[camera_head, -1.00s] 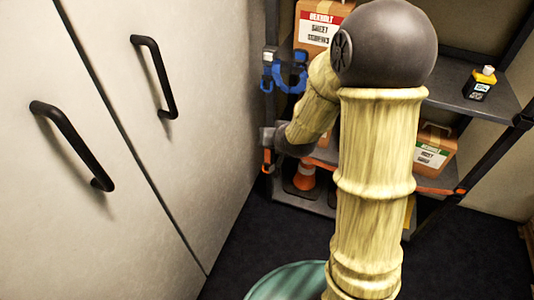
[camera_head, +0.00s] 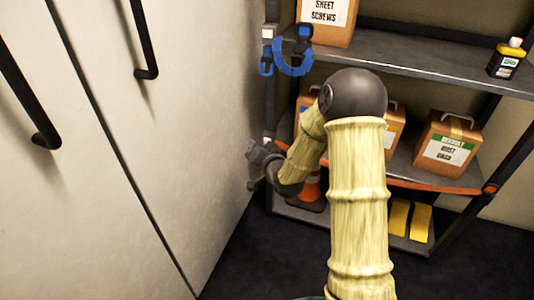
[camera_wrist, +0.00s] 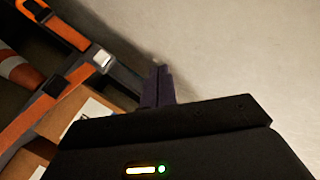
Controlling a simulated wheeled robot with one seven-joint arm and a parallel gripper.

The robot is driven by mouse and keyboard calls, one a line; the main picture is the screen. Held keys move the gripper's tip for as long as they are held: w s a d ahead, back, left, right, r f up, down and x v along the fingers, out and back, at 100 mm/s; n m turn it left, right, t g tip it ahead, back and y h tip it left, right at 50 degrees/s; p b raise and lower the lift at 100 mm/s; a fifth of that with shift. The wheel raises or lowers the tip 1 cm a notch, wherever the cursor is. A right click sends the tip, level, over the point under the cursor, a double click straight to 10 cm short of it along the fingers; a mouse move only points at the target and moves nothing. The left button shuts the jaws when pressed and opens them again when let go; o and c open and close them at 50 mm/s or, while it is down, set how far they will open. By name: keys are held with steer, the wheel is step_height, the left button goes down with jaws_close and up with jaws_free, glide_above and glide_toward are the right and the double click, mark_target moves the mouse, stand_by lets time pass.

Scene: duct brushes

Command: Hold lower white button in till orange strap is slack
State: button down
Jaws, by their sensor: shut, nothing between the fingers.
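The orange strap (camera_head: 440,186) runs along the front of the middle shelf and looks fairly straight. It also crosses the wrist view at left (camera_wrist: 48,105), up to a grey buckle. The lower white button (camera_wrist: 102,59) sits on that buckle; in the head view a small pale patch at the left post, just above my gripper, may be it. My gripper (camera_head: 252,165) is beside the left post, close to the white wall panel. Its fingers (camera_wrist: 160,72) are shut and empty, to the right of the button in the wrist view, with a visible gap.
A blue strap (camera_head: 293,62) with an upper white button (camera_head: 268,33) hangs at the upper shelf. Boxes (camera_head: 446,150), an orange cone (camera_head: 311,188) and a yellow-capped bottle (camera_head: 508,58) stand on the shelves. White cabinet doors (camera_head: 130,150) close off the left side.

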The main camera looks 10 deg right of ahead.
step_height(320, 180, down, 11)
steer(key=w+m+t+b, duration=0.2)
steer(key=m+t+b, duration=0.2)
steer(key=b, duration=0.7)
steer(key=shift+d+t, duration=0.15)
steer(key=shift+t, duration=0.25)
steer(key=shift+w+f, duration=0.1)
steer(key=shift+w, duration=0.1)
steer(key=w+d, duration=0.4)
steer(key=w, duration=0.3)
steer(key=shift+w+d, duration=0.2)
steer(key=shift+w, duration=0.05)
stand_by(1.0)
steer(key=shift+w+d, duration=0.2)
steer(key=shift+w, duration=0.15)
